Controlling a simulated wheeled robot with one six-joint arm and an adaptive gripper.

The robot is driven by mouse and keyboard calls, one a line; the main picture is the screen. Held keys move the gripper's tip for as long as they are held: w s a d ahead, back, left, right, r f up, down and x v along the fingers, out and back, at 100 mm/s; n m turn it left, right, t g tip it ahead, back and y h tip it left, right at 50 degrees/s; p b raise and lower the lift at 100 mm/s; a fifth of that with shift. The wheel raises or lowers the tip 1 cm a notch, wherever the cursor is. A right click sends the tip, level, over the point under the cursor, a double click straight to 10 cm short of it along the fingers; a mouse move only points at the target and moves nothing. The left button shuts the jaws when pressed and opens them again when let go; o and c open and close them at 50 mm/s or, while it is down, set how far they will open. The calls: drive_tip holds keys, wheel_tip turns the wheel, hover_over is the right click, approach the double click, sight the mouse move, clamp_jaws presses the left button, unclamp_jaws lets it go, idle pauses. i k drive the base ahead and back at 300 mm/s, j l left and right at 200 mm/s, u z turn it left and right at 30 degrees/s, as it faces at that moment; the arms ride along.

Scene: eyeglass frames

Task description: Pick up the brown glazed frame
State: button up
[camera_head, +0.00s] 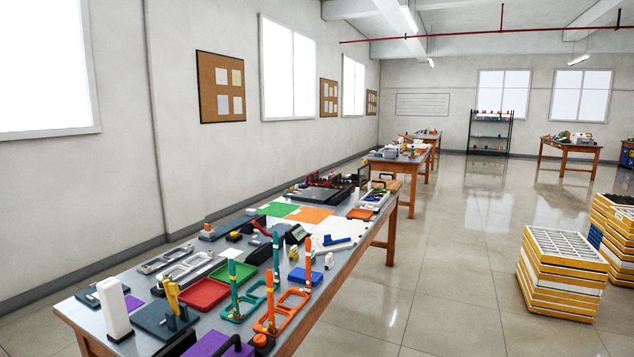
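I cannot make out a clearly brown glazed frame. On the long metal-topped table (352,262) lie several flat frame shapes with two openings. An orange one (268,324) lies near the front right edge, and a teal one (232,316) lies just left of it. Two pale grey ones, one at the back (165,258) and one nearer (205,262), lie towards the left edge. Whether any of them holds lenses is too small to tell. My gripper is not in view.
Upright teal and orange tools (276,255), a white block (114,308), a red tray (203,294) and a purple piece (215,346) crowd the table's near end. Stacked yellow-and-white trays (560,275) stand on the floor at right. The floor between (440,270) is clear.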

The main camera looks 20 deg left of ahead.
sight(335, 180)
drive_tip(key=j+u, duration=0.25)
drive_tip(key=u, duration=0.25)
drive_tip(key=j+u, duration=0.3)
drive_tip(key=u, duration=0.15)
drive_tip(key=j+u, duration=0.3)
drive_tip(key=u, duration=0.2)
drive_tip(key=i+j+u, duration=0.45)
drive_tip(key=j, duration=0.2)
drive_tip(key=i+j+u, duration=0.45)
drive_tip(key=i, duration=0.2)
drive_tip(key=i+j+u, duration=0.45)
drive_tip(key=i, duration=0.15)
drive_tip(key=i+z, duration=0.1)
drive_tip(key=i, duration=0.65)
drive_tip(key=i+z, duration=0.1)
drive_tip(key=i, duration=0.6)
drive_tip(key=i+j+z, duration=0.1)
drive_tip(key=i, duration=0.65)
drive_tip(key=i+l+z, duration=0.15)
drive_tip(key=i+z, duration=0.85)
drive_tip(key=i+j+z, duration=0.25)
drive_tip(key=z, duration=0.25)
drive_tip(key=i+l+z, duration=0.15)
drive_tip(key=i+z, duration=0.3)
drive_tip(key=i, duration=0.15)
drive_tip(key=i+j+z, duration=0.1)
drive_tip(key=i+z, duration=0.5)
drive_tip(key=i, duration=1)
drive_tip(key=i+j+z, duration=0.1)
drive_tip(key=i, duration=1)
